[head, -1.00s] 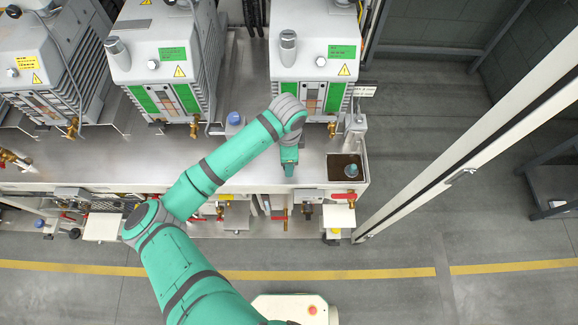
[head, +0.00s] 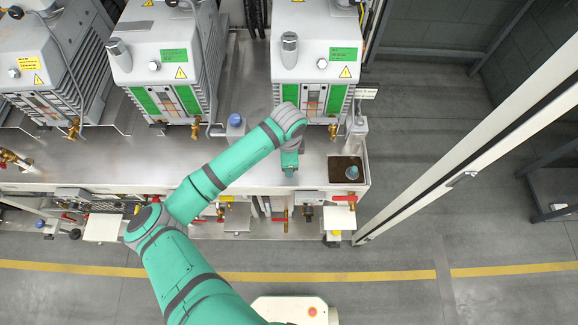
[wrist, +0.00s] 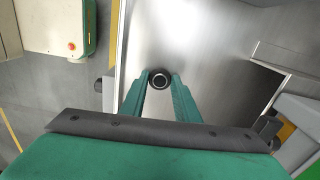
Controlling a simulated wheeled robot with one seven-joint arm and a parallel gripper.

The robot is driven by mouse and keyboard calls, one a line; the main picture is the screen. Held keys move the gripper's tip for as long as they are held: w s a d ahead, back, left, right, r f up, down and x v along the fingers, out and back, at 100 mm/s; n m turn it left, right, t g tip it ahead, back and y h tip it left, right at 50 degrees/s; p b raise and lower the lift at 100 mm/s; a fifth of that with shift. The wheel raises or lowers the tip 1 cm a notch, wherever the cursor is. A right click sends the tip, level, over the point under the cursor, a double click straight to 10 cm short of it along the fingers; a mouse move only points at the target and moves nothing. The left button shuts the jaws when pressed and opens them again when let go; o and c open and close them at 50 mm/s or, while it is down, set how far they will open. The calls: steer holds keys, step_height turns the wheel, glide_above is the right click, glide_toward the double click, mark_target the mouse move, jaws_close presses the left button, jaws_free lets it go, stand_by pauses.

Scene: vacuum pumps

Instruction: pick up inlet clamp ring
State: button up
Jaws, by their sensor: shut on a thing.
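The inlet clamp ring (wrist: 160,81) is a small dark ring with a lighter centre in the wrist view. It sits between the two green fingertips of my gripper (wrist: 160,77), which is shut on it. In the head view my gripper (head: 289,171) points down over the steel bench top (head: 245,170), in front of the right-hand pump. The ring cannot be made out in the head view. I cannot tell whether the ring touches the bench.
The right-hand pump (head: 315,45) stands behind my gripper. A blue-capped part (head: 235,120) stands to the left. A dark recessed tray (head: 345,162) with a blue-topped item lies to the right. Valves with red handles line the front edge. Bare bench lies left of my gripper.

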steer(key=shift+d+r, duration=0.1)
steer(key=shift+r, duration=0.5)
step_height(320, 180, up, 2)
steer(key=shift+r, duration=0.1)
steer(key=s+d+r, duration=0.2)
steer(key=s+r, duration=0.2)
steer(key=s, duration=0.2)
steer(key=s+d+r, duration=0.2)
steer(key=s+r, duration=0.3)
steer(key=s, duration=0.2)
steer(key=shift+s+d+r, duration=0.2)
steer(key=shift+d+r, duration=0.05)
steer(key=shift+r, duration=0.05)
steer(key=shift+w, duration=0.1)
